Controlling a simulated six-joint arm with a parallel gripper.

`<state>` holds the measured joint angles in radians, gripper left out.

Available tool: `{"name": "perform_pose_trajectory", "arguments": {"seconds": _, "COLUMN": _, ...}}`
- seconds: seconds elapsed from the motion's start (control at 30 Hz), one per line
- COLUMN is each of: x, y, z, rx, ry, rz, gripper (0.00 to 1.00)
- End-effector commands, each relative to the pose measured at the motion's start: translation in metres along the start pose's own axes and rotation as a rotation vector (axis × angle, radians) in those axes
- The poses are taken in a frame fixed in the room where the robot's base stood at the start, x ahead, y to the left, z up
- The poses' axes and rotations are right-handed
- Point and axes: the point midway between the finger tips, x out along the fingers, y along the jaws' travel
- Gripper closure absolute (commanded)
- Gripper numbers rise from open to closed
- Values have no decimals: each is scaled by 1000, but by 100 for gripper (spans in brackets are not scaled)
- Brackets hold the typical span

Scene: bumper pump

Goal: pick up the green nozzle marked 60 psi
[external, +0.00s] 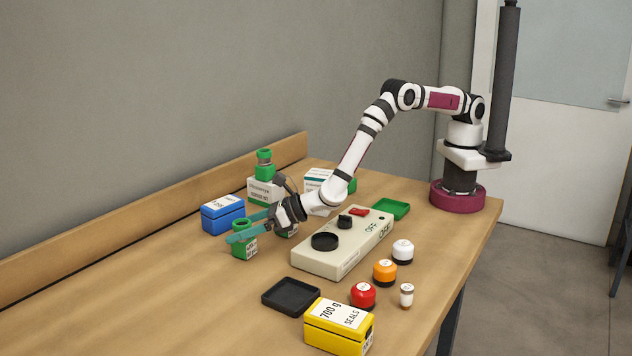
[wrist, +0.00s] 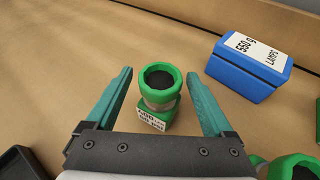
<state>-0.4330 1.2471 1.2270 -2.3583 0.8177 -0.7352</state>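A green nozzle (external: 245,245) with a white label stands upright on the table at the left. My gripper (wrist: 158,75) is open, with a finger on either side of the nozzle and a visible gap to each. In the external view my gripper (external: 240,226) reaches down at the nozzle from the right. Another green nozzle (wrist: 292,168) shows at the lower right of the wrist view, partly cut off.
A blue box (external: 222,214) stands close behind the nozzle. A white box (external: 264,190) with a green part on top is behind my gripper. The beige pump unit (external: 330,262) is to the right. A black tray (external: 291,297) and yellow box (external: 339,325) are in front.

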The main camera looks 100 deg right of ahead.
Motion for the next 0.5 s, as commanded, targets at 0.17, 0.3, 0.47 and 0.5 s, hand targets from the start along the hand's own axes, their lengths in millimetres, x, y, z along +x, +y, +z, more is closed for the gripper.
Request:
{"name": "perform_pose_trajectory", "arguments": {"seconds": 0.17, "x": 0, "y": 0, "z": 0, "rx": 1, "ry": 0, "rz": 0, "gripper": 47}}
{"name": "perform_pose_trajectory", "arguments": {"seconds": 0.3, "x": 0, "y": 0, "z": 0, "rx": 1, "ry": 0, "rz": 0, "gripper": 72}}
{"name": "perform_pose_trajectory", "arguments": {"seconds": 0.47, "x": 0, "y": 0, "z": 0, "rx": 1, "ry": 0, "rz": 0, "gripper": 100}}
{"name": "perform_pose_trajectory", "arguments": {"seconds": 0.5, "x": 0, "y": 0, "z": 0, "rx": 1, "ry": 0, "rz": 0, "gripper": 100}}
